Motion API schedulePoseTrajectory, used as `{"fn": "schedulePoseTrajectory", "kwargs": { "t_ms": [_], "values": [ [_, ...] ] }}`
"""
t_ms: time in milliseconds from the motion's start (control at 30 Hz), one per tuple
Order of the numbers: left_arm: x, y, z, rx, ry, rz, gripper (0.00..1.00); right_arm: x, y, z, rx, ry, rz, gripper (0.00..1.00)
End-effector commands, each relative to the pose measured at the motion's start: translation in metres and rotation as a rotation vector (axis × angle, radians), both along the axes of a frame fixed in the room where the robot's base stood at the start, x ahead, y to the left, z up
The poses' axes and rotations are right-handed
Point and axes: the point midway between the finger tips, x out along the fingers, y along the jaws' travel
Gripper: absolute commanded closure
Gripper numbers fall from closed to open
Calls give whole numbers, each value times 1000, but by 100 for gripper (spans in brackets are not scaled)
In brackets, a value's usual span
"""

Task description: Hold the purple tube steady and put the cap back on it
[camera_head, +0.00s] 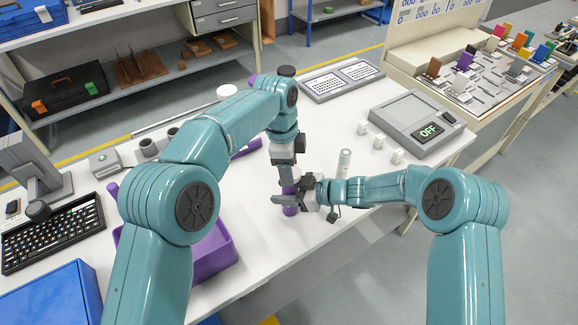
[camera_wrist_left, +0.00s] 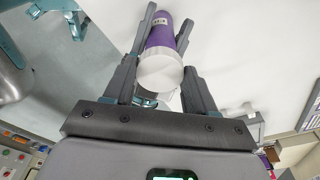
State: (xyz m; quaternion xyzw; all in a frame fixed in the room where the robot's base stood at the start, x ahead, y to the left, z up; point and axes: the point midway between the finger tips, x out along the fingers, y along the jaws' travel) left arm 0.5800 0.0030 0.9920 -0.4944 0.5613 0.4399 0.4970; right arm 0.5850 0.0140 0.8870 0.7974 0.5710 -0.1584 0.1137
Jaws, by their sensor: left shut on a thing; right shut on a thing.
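The purple tube (camera_head: 290,210) stands upright near the table's front edge in the head view. My right gripper (camera_head: 290,199) comes in level from the right and is shut on it. My left gripper (camera_head: 288,176) points down from above and is shut at the tube's top, just above my right gripper. In the left wrist view the purple tube (camera_wrist_left: 161,32) carries a label, and a round white cap (camera_wrist_left: 160,70) is at its near end, between the left fingers (camera_wrist_left: 160,80). Whether the cap is fully seated cannot be told. The cap is hidden in the head view.
A purple bin (camera_head: 212,255) lies left of the tube, partly behind my left arm. A keyboard (camera_head: 52,233) is at far left.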

Motion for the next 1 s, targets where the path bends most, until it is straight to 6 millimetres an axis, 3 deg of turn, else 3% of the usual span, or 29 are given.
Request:
{"fn": "schedulePoseTrajectory", "kwargs": {
  "t_ms": [300,500,700,967,1000],
  "values": [
    [4,-3,-1,0,-2,-843,72,0,0,-1,-1,0,0,100],
    [4,-4,0,0,-1,-1302,72,0,0,-1,-1,1,0,100],
    [4,-4,0,0,-1,-1497,72,0,0,-1,-1,1,0,100],
    [4,-4,0,-1,-1,-1507,72,0,0,-1,-1,1,0,100],
    [4,-4,0,0,-1,-1507,41,0,0,-1,-2,2,0,100]
  ]
}}
